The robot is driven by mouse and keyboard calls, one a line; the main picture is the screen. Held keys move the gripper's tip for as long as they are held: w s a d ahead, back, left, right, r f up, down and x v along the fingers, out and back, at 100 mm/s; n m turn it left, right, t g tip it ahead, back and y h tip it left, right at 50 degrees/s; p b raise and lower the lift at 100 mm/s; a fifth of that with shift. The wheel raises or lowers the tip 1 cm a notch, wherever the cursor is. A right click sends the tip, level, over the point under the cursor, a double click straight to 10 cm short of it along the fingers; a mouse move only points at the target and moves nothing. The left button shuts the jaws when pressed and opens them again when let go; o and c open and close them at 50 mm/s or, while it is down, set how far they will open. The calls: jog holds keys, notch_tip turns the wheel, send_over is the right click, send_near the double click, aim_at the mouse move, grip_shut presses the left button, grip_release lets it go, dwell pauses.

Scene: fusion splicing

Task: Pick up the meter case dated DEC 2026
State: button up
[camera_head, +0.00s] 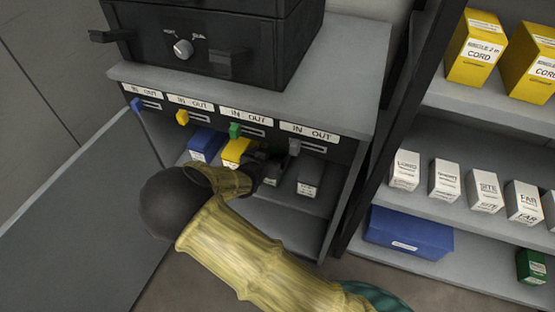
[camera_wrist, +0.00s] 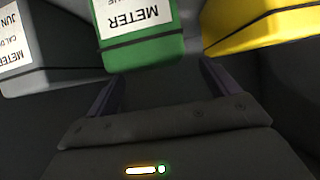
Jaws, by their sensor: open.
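Meter cases stand in the open cabinet compartment: a blue case (camera_head: 206,144), a yellow case (camera_head: 236,152) and a grey case (camera_head: 308,178). The wrist view shows a green case (camera_wrist: 145,42) labelled METER in the middle, the grey case (camera_wrist: 30,50) marked METER and JUN at left, and the yellow case (camera_wrist: 258,25) at right. No DEC 2026 date is readable. My gripper (camera_head: 268,166) reaches into the compartment and largely hides the green case in the head view. Its open fingers (camera_wrist: 160,80) point at the green case's near end, with nothing held.
Above the compartment are IN/OUT labels (camera_head: 246,118) and coloured tabs, including a green one (camera_head: 235,130). A dark box with a knob (camera_head: 183,48) sits on top. The cabinet door (camera_head: 75,215) stands open at left. A shelf rack with cartons (camera_head: 404,170) is at right.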

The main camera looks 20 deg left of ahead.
aim_at(276, 150)
jog(key=b+x, duration=0.2)
jog(key=x, duration=0.1)
jog(key=b+x, duration=0.1)
jog(key=x, duration=0.1)
jog(key=shift+d+f+b, duration=0.1)
jog(key=shift+d+b, duration=0.2)
jog(key=shift+w, duration=0.1)
dwell(0.4)
jog(key=c, duration=1.4)
jog(key=shift+r, duration=0.2)
jog(key=shift+c, duration=0.2)
